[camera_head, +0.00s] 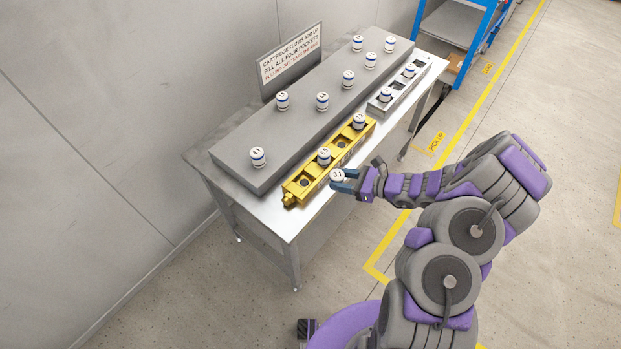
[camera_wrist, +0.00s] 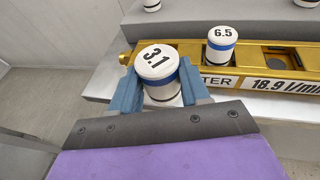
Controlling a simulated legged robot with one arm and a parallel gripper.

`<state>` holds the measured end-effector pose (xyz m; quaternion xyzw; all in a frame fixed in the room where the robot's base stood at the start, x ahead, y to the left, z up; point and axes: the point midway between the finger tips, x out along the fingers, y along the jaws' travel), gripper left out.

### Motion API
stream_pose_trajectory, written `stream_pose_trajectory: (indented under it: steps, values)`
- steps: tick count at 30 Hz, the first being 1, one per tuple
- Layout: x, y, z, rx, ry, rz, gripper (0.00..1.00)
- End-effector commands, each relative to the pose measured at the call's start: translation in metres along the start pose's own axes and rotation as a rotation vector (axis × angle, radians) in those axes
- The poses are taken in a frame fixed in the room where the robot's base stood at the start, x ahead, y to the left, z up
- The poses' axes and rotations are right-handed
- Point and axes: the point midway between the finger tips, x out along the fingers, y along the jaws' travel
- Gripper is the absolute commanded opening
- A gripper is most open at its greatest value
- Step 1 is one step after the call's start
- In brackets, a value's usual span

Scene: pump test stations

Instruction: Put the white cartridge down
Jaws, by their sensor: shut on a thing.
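My gripper (camera_head: 345,181) is shut on a white cartridge (camera_head: 337,175) marked 3.1, with a blue band. In the wrist view, the cartridge (camera_wrist: 157,63) stands between the blue fingers of my gripper (camera_wrist: 160,80), tilted in the picture. It is in front of the near side of a yellow fixture (camera_head: 290,198), by the table's front edge. The fixture also shows in the wrist view (camera_wrist: 290,87). It holds a cartridge marked 6.5 (camera_wrist: 222,45) and another cartridge (camera_head: 359,120). Open pockets show between the two and at the near-left end (camera_head: 304,183).
A sign (camera_head: 290,58) stands behind a grey raised block (camera_head: 230,150) bearing several white cartridges. A silver fixture (camera_head: 376,108), farther along the steel table (camera_head: 275,222), holds two cartridges and has open pockets. A blue shelf rack (camera_head: 455,22) stands beyond. Yellow lines mark the floor.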

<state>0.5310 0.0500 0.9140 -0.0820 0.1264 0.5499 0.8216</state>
Motion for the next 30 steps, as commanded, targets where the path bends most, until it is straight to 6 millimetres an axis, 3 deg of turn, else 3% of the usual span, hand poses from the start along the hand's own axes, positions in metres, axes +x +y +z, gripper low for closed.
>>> stream_pose_trajectory:
  steps: [3,10,20,25,30]
  values:
    - [0.033,0.002,0.006,-0.003,0.001,0.006,0.11]
    - [0.076,-0.001,0.016,-0.001,-0.004,0.004,0.11]
    - [0.100,-0.002,0.022,0.001,-0.005,0.002,0.11]
    - [0.109,-0.001,-0.005,0.005,-0.002,0.001,0.11]
    - [0.111,-0.002,-0.011,0.000,-0.005,0.000,0.11]
